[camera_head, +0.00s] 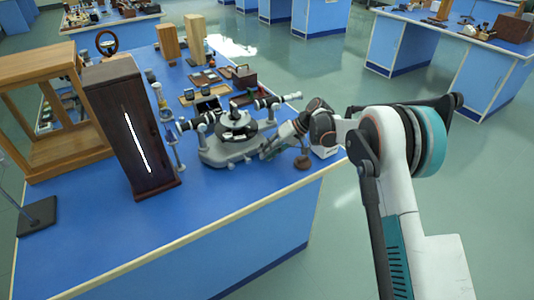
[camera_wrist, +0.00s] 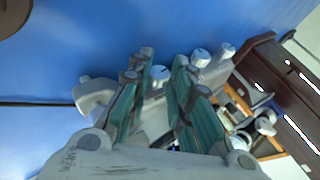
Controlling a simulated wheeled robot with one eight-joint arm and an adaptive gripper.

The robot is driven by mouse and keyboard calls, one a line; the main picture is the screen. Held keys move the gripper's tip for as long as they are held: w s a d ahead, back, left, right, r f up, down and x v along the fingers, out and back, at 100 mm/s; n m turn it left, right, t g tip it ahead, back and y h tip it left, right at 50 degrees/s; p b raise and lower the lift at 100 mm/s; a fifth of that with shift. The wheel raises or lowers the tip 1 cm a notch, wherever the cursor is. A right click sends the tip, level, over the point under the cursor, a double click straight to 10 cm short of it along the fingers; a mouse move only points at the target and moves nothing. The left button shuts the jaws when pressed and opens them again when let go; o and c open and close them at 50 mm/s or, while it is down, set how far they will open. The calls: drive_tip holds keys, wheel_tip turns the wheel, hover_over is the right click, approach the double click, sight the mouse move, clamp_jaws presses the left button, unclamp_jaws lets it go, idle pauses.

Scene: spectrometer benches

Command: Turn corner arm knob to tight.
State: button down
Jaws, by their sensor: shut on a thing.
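The spectrometer (camera_head: 232,128) stands on the blue bench, with a dark round table on a grey base and horizontal tubes. My gripper (camera_wrist: 164,62) reaches its right side at the base in the head view, where the fingertips are small and partly hidden. In the wrist view its two teal fingers straddle a pale knob (camera_wrist: 159,74), which appears to be the corner arm knob. The gripper is shut on it. More pale knobs (camera_wrist: 200,57) stand just right of the fingers. I cannot read from the frames how tight the knob is.
A dark upright case with a bright slit (camera_head: 135,125) stands left of the spectrometer, beside a wooden frame (camera_head: 60,150). A small brown round-based object (camera_head: 302,161) sits near the bench edge, close to my arm. The bench front (camera_head: 200,220) is clear.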

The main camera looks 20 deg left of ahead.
drive_tip(key=shift+w+d+f+g+y, duration=0.1)
drive_tip(key=shift+f+g+y, duration=0.05)
drive_tip(key=shift+g+y, duration=0.25)
idle(0.3)
drive_tip(key=c, duration=1.5)
unclamp_jaws()
drive_tip(key=shift+o, duration=0.2)
